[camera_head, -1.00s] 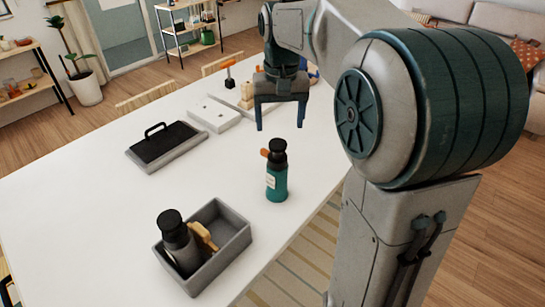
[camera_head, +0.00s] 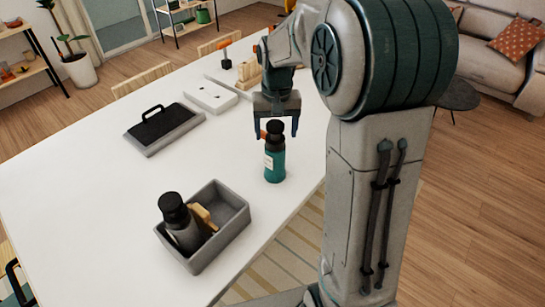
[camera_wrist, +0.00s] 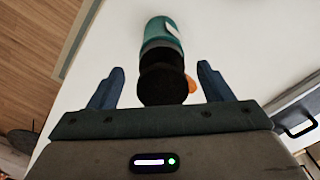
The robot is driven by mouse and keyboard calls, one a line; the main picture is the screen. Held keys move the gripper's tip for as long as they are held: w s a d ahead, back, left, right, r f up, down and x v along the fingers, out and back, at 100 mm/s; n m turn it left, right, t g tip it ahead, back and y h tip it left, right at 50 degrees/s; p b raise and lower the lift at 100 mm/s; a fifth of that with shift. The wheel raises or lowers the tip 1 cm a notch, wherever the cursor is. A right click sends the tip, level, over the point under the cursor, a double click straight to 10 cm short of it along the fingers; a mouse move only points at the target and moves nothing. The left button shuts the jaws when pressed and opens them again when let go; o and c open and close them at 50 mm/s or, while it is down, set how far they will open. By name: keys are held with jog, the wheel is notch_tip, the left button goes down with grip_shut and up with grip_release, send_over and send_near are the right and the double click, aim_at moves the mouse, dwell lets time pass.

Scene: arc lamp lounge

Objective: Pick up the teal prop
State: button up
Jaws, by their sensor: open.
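The teal prop (camera_head: 274,166) is a bottle-like thing with a black top, a pale label and an orange side piece. It stands upright on the white table near its right edge. My gripper (camera_head: 276,134) is open and points down at the prop's black top in the head view. In the wrist view the teal prop (camera_wrist: 161,45) shows with its black top between the two fingers of my gripper (camera_wrist: 155,84), and both fingers look clear of it. I cannot tell how far down the fingers reach.
A grey bin (camera_head: 228,234) holding a dark bottle (camera_head: 179,220) and a tan piece stands in front of the prop. A black-handled tray (camera_head: 163,137) and a white block (camera_head: 209,96) lie farther back. The table's left part (camera_head: 80,200) is clear.

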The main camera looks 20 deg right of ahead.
aim_at(275, 137)
jog(key=shift+a+f, duration=0.1)
jog(key=shift+f, duration=1.4)
grip_shut()
jog(key=shift+r, duration=0.1)
